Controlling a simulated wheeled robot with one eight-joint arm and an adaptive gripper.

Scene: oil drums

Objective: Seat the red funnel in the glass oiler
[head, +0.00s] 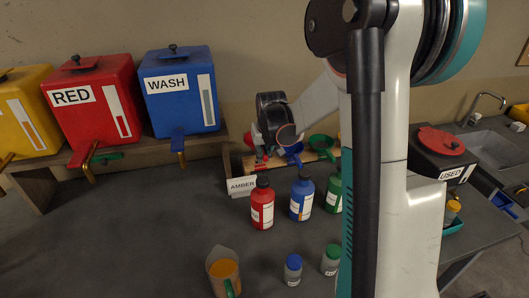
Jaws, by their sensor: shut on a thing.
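My gripper (262,153) reaches down over the wooden funnel rack (317,157) behind the bottles. It is shut on the red funnel (259,167), of which only small red parts show beneath and beside the fingers. The wrist hides much of the grip. I cannot tell whether the funnel is clear of the rack. I cannot pick out the glass oiler for certain; my arm covers a wide strip of the bench right of the middle.
A blue funnel (293,150) and a green funnel (320,143) sit at the rack. Red (262,204), blue (302,198) and green (334,194) bottles stand before it. An amber-filled jug (223,271) and small capped jars (292,270) stand nearer. The bench's left is clear.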

